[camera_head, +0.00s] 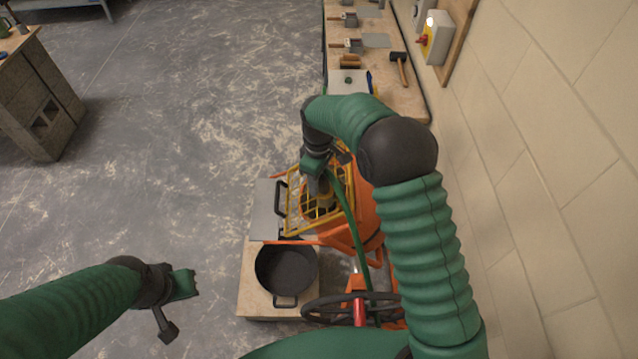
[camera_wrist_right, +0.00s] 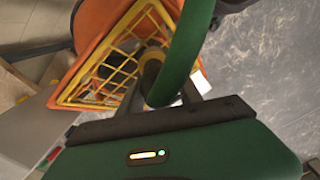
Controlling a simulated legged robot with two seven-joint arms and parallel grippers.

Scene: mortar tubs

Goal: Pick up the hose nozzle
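The hose nozzle (camera_wrist_right: 150,68) shows as a dull yellow and grey piece at the end of a green hose (camera_wrist_right: 182,52). In the head view the nozzle (camera_head: 319,187) is over the yellow grate of the orange mixer, just below my right gripper (camera_head: 316,174). In the wrist view my right gripper (camera_wrist_right: 163,88) has its dark fingers apart, one on each side of the hose end. The hose hides part of the nozzle, and no firm grip on it shows. My left gripper (camera_head: 186,284) hangs over bare floor, far from the nozzle; its fingers are unclear.
The orange mixer (camera_head: 367,217) has a yellow grate (camera_head: 296,213). A black tub (camera_head: 286,270) stands on a board in front of it. A bench with tools (camera_head: 400,70) lies beyond, along the right wall. Open floor (camera_head: 190,150) lies to the left.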

